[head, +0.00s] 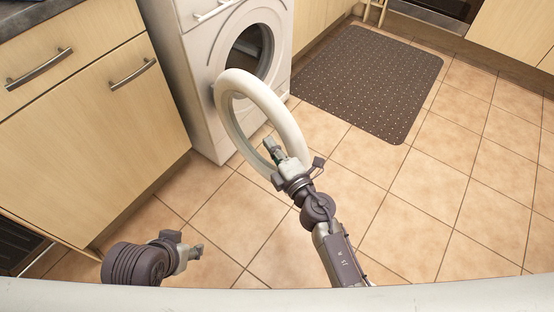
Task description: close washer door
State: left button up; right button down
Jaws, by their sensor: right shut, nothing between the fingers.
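The white washer (209,108) stands at the top left of the head view, and its dark round drum opening (250,50) shows. Its round white door (289,131) stands wide open, swung out from the front over the tiled floor. My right gripper (270,145) is shut and empty. It lies in front of the door's ring in the picture, near its lower part; I cannot tell whether it touches. My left gripper (196,251) is low at the left, over the floor and away from the door. Its fingers are too small to read.
Wooden cabinets with metal handles (133,74) stand left of the washer. A dark dotted mat (369,80) lies on the floor to the right. More cabinets and an oven (437,10) line the back. The tiled floor at the right is clear.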

aim_at(281, 140)
jog(key=shift+w+d, duration=0.9)
jog(key=shift+d, duration=0.25)
